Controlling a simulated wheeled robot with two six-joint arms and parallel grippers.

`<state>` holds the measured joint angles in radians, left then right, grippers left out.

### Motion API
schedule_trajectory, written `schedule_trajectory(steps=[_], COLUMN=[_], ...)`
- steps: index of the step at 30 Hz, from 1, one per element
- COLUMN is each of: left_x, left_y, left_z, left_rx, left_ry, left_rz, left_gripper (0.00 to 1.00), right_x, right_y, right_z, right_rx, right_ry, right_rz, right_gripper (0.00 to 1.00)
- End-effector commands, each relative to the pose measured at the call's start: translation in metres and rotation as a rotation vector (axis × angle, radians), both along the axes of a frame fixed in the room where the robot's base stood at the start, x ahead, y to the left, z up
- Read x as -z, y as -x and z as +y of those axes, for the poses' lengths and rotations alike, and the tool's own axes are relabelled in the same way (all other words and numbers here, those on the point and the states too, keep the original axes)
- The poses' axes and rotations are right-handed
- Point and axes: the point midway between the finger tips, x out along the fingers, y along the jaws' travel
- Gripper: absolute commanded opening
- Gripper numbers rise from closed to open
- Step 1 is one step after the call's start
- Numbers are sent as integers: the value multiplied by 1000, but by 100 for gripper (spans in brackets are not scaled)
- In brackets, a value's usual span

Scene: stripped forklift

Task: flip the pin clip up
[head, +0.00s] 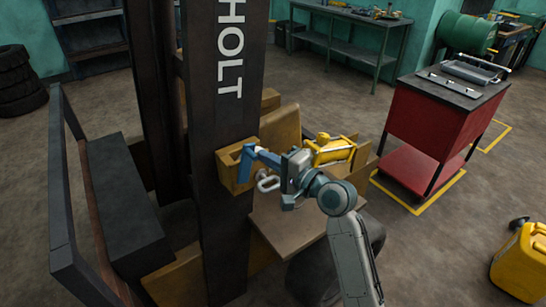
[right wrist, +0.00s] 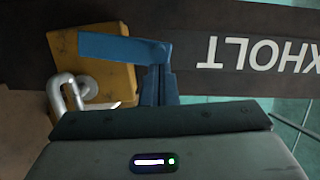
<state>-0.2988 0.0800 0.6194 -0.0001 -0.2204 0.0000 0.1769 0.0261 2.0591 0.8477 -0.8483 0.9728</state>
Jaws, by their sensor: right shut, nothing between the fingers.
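The pin clip (head: 267,182) is a pale metal loop at the yellow bracket (head: 233,170) on the dark mast. In the right wrist view the clip (right wrist: 58,92) is a bent silver rod on the left, in front of the bracket (right wrist: 107,75). My right gripper (head: 246,162) has blue fingers, shut and empty, in front of the bracket, just above the clip. In the right wrist view its fingers (right wrist: 108,46) point left across the bracket's edge, with a visible gap to the clip. My left gripper is not in view.
The mast (head: 215,110) with white lettering stands close to the bracket. A red cart (head: 435,115) stands at the right and a yellow can (head: 520,262) at lower right. Floor between them is clear.

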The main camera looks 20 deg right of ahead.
Motion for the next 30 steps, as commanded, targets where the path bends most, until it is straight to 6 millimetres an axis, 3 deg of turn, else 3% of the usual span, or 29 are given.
schedule_trajectory(steps=[9, 30], left_x=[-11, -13], left_y=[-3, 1], left_z=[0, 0], left_rx=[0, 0], left_ry=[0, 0], left_rz=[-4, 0], left_gripper=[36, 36], right_x=[-6, -5], right_y=[3, 4], right_z=[9, 12], right_rx=[0, -1], right_ry=[31, 29], right_rz=[-11, -10], right_gripper=[0, 0])
